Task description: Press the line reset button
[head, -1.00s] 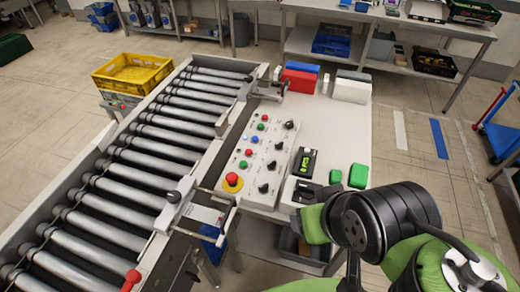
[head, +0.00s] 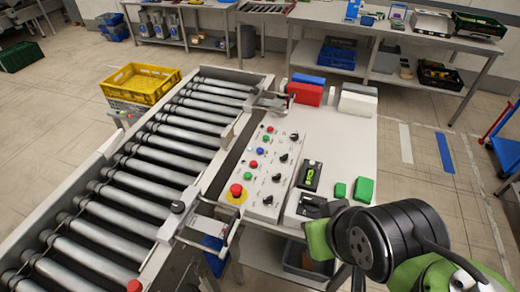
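A sloped light-grey control panel (head: 262,180) stands on the white table beside the roller conveyor. It carries small red, green, blue and white buttons, among them an upper red button (head: 270,129), an upper green button (head: 265,140), a lower red button (head: 253,164) and a lower green button (head: 249,176). A column of black knobs (head: 284,157) runs along its right side. A large red mushroom button (head: 236,190) on a yellow disc is at its near end. The labels are too small to read, so I cannot tell which is line reset. My gripper is not in view; only black and green arm links show at lower right.
The roller conveyor (head: 143,183) fills the left, with a yellow crate (head: 140,83) beyond it. On the table (head: 345,140) are red and white boxes, a black device with a green display (head: 310,176) and green blocks (head: 363,189). Open floor lies to the right.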

